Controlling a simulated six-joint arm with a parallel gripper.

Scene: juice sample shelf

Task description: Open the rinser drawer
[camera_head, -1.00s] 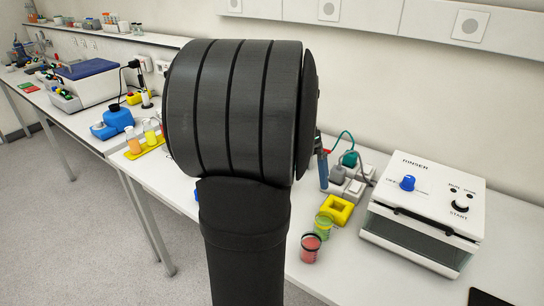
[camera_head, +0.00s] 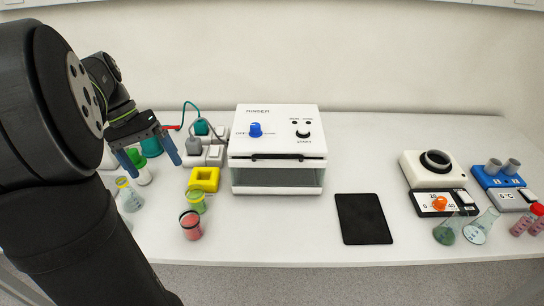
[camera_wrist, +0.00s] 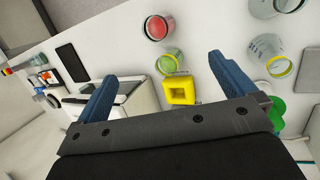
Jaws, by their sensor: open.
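The rinser (camera_head: 278,150) is a white box with a blue knob, a START knob and a dark handle strip (camera_head: 278,156) along the upper front edge. Below the strip is a glassy drawer front (camera_head: 277,178), which looks closed. In the head view my gripper (camera_head: 152,160) is left of the rinser, above the bench, with its blue fingers apart and nothing between them. In the wrist view the gripper (camera_wrist: 162,85) also shows open. The rinser (camera_wrist: 135,103) is there partly hidden behind one finger.
A yellow square holder (camera_head: 204,179), a green cup (camera_head: 196,201) and a red cup (camera_head: 191,225) stand left of the rinser. Plugs and cables (camera_head: 205,150) lie between gripper and rinser. A black tablet (camera_head: 363,219) lies front right. The bench directly before the rinser is clear.

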